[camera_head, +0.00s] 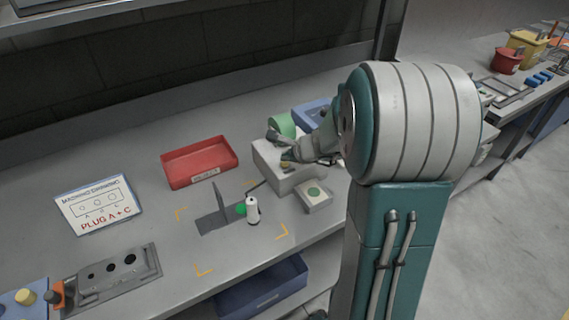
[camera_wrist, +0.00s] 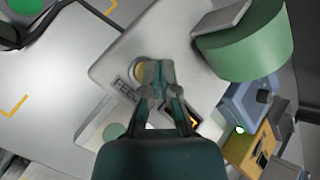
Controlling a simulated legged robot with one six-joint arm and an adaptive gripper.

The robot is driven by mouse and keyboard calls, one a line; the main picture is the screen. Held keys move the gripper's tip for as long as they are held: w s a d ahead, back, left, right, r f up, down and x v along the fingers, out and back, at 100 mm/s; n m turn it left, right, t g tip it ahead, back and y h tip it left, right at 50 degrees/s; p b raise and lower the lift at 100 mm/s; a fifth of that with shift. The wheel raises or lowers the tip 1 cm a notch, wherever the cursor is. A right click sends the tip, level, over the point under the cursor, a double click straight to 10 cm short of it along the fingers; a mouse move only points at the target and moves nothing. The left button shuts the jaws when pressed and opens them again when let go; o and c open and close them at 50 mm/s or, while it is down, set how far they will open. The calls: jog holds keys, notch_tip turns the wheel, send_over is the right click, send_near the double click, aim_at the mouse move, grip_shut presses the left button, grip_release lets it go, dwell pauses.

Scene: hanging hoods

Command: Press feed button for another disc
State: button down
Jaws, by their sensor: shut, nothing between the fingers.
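The white feeder box (camera_head: 268,157) stands on the bench, with a large green cylinder (camera_head: 282,125) behind it. In the wrist view the feeder's top (camera_wrist: 190,70) carries a round yellowish feed button (camera_wrist: 138,70) beside a label reading FEED (camera_wrist: 124,90). My gripper (camera_wrist: 157,70) is shut and empty, its fingertips over the right edge of the button and partly hiding it. I cannot tell whether they touch it. In the head view my gripper (camera_head: 290,156) is over the feeder box.
A dark bracket (camera_head: 218,205), a green disc (camera_head: 241,209) and a white bottle (camera_head: 253,213) stand within yellow corner marks. A red tray (camera_head: 199,162), a sign reading PLUG A + C (camera_head: 98,203) and a holed metal plate (camera_head: 112,277) are farther left. A blue bin (camera_head: 310,113) is behind.

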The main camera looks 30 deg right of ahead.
aim_at(286, 164)
jog(key=shift+r, duration=0.15)
jog(key=shift+r, duration=2.5)
